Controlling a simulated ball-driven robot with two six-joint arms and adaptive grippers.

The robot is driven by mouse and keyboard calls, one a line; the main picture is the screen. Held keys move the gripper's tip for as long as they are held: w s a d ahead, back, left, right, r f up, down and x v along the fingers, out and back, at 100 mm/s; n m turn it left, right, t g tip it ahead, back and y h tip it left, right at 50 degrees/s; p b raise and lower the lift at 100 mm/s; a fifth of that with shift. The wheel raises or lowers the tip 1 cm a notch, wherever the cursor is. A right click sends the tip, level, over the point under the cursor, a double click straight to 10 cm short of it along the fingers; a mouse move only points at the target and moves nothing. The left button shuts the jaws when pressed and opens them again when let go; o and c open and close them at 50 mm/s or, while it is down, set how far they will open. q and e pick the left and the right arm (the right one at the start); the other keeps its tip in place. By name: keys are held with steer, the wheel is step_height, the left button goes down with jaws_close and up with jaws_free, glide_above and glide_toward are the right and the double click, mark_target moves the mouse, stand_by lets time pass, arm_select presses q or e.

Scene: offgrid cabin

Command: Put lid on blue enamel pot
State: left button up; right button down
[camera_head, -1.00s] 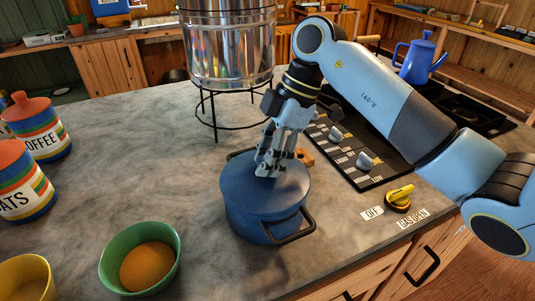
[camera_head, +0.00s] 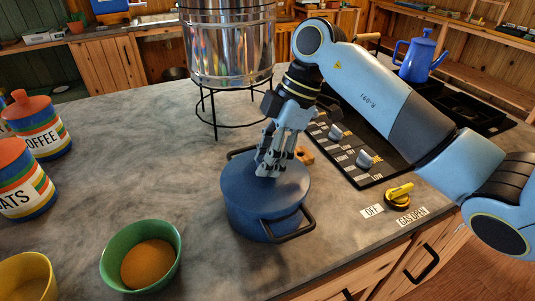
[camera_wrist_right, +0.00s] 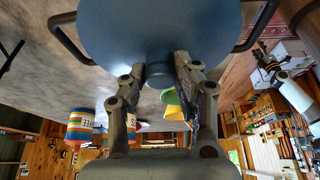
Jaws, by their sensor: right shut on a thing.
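The blue enamel pot (camera_head: 248,222) stands on the grey counter with its dark handles at the near right and far left. The blue lid (camera_head: 238,184) lies over its mouth and looks level and roughly centred; whether a thin gap is left under its rim I cannot tell. My right gripper (camera_head: 268,168) comes down from above and is shut on the lid's knob. In the right wrist view the knob (camera_wrist_right: 158,72) is between the fingers, with the lid (camera_wrist_right: 155,30) beyond and pot handles at both sides.
A metal water dispenser (camera_head: 228,45) on a wire stand is behind the pot. A black stove panel (camera_head: 352,158) with knobs and a yellow gas valve (camera_head: 399,196) are at right. A green bowl (camera_head: 116,277) and striped canisters (camera_head: 40,126) are at left.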

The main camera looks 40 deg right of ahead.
steer(key=shift+f, duration=0.1)
stand_by(0.7)
steer(key=shift+c, duration=1.7)
jaws_free()
steer(key=p+v, duration=0.5)
steer(key=shift+p+v, duration=0.6)
steer(key=shift+v, duration=0.35)
